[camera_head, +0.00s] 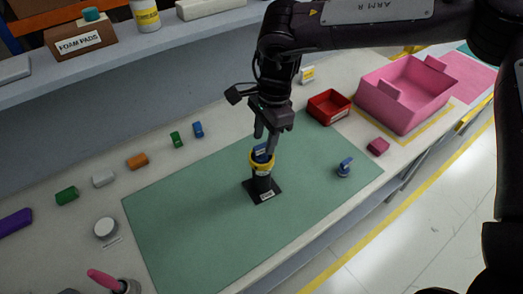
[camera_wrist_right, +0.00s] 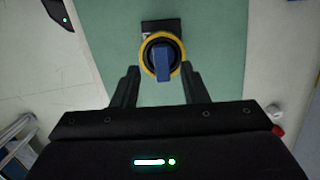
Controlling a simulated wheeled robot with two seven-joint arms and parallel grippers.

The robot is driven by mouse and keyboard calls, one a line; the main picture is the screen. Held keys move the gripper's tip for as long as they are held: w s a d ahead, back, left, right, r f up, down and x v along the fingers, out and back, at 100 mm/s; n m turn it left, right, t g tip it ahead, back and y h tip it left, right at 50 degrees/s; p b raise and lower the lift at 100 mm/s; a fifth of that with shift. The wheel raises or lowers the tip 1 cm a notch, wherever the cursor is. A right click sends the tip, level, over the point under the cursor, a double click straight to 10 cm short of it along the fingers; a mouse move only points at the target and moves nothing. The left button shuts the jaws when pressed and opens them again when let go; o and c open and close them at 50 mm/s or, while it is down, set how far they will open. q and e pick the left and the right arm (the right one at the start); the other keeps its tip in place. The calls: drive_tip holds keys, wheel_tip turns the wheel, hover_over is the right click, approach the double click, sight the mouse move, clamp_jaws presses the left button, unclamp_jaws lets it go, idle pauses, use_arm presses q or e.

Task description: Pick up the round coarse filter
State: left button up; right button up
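My right gripper (camera_head: 266,140) points down over a black stand (camera_head: 263,192) with a square foot on the green mat (camera_head: 190,220). A yellow ring (camera_head: 257,166) sits around the stand's top, with a blue grip piece (camera_head: 260,150) above it. In the right wrist view, the two fingers (camera_wrist_right: 160,82) are apart, one on each side of the blue grip piece (camera_wrist_right: 163,66) inside the yellow ring (camera_wrist_right: 177,50). I see no clear contact. I cannot tell which piece is the round coarse filter. My left gripper is not in view.
A small blue-topped part (camera_head: 345,168) stands on the mat's right. A red bin (camera_head: 328,107), a pink crate (camera_head: 405,95) and a pink block (camera_head: 378,146) are to the right. A white round piece (camera_head: 105,228) and several coloured blocks lie left. The mat's front is clear.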

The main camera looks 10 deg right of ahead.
sight(262, 146)
drive_tip(key=shift+a+f+p, duration=0.2)
drive_tip(key=shift+f, duration=0.65)
drive_tip(key=shift+a+f+p, duration=0.15)
drive_tip(key=shift+f+p, duration=0.05)
drive_tip(key=shift+f, duration=0.65)
clamp_jaws()
drive_tip(key=shift+r, duration=0.1)
